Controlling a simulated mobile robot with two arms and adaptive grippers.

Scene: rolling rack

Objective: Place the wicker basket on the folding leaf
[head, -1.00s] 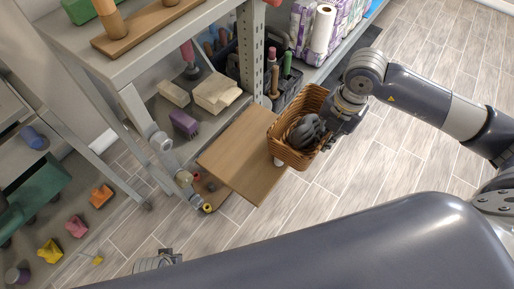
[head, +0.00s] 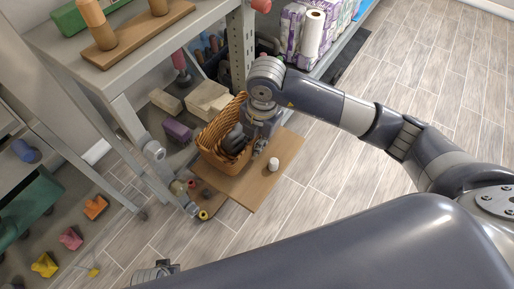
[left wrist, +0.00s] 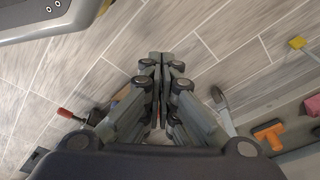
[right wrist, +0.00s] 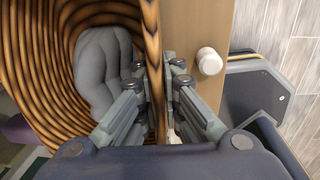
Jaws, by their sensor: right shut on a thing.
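The wicker basket (head: 211,138), with a dark grey bundle (head: 235,139) inside, is over the rack-side end of the wooden folding leaf (head: 266,185). Whether its bottom touches the leaf cannot be told. My right gripper (head: 256,140) is shut on the basket's near right wall. The right wrist view shows that wall (right wrist: 152,60) between the fingers (right wrist: 167,65) and the grey bundle (right wrist: 103,70) left of them. My left gripper (left wrist: 160,60) is shut and empty above the floor in the left wrist view.
A small white cylinder (head: 273,163) stands on the leaf right of the basket. A grey post (head: 241,50) rises behind. Wooden blocks (head: 207,98) and a purple block (head: 178,129) sit on the shelf left of the basket. The leaf's right part is otherwise bare.

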